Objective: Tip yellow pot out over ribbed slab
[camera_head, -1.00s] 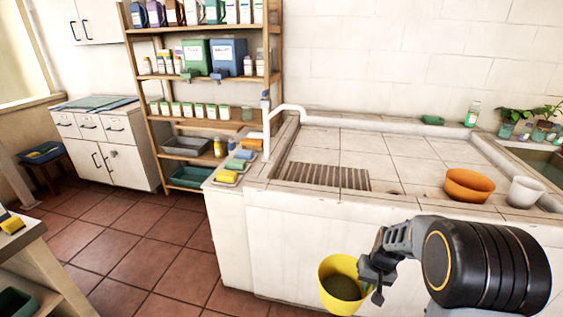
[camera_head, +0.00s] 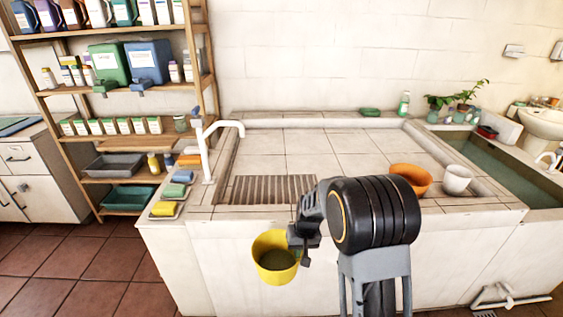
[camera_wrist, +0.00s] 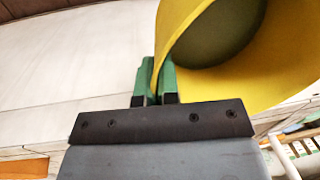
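The yellow pot (camera_head: 262,262) hangs in front of the tiled basin, below its front edge, with its mouth up and dark greenish content (camera_head: 277,260) showing inside. My gripper (camera_head: 299,245) is shut on the pot's right side wall. In the wrist view the green fingers (camera_wrist: 158,80) pinch the yellow pot's wall (camera_wrist: 215,80). The ribbed slab (camera_head: 272,189) lies at the left front of the basin top, above and behind the pot, with its right end close to my arm. No contents show on it.
An orange bowl (camera_head: 411,177) and a white cup (camera_head: 457,179) stand at the basin's right front. A white tap pipe (camera_head: 209,150) rises left of the slab. Sponges (camera_head: 164,209) lie on the left ledge. The tiled floor of the basin (camera_head: 325,150) is mostly clear.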

